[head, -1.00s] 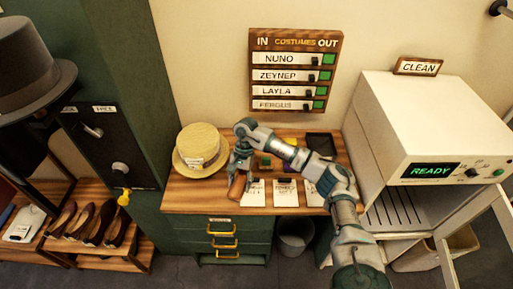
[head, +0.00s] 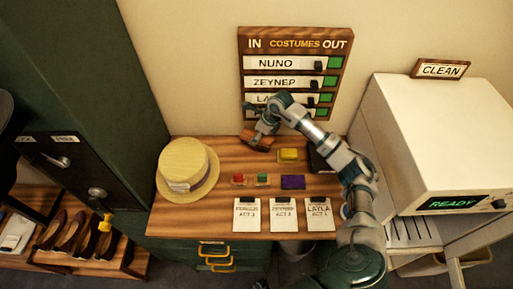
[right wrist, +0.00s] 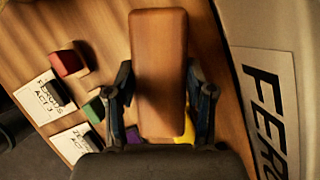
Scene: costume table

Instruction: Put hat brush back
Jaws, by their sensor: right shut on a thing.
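The hat brush (head: 255,141), a brown wooden block, is held at the back of the wooden table, below the name board. In the right wrist view the brush (right wrist: 160,65) lies lengthwise between the two fingers. My right gripper (head: 262,133) is shut on it; the gripper also shows in the right wrist view (right wrist: 163,98). The brush's underside is hidden, and I cannot tell whether it touches the table. A straw hat (head: 186,168) sits at the table's left. My left gripper is not in view.
Red (head: 238,180), green (head: 262,179), purple (head: 293,182) and yellow (head: 288,155) blocks lie on the table, with several cards (head: 283,214) along the front. A dark tray (head: 322,158) is partly behind my arm. A white cabinet (head: 425,130) stands at right.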

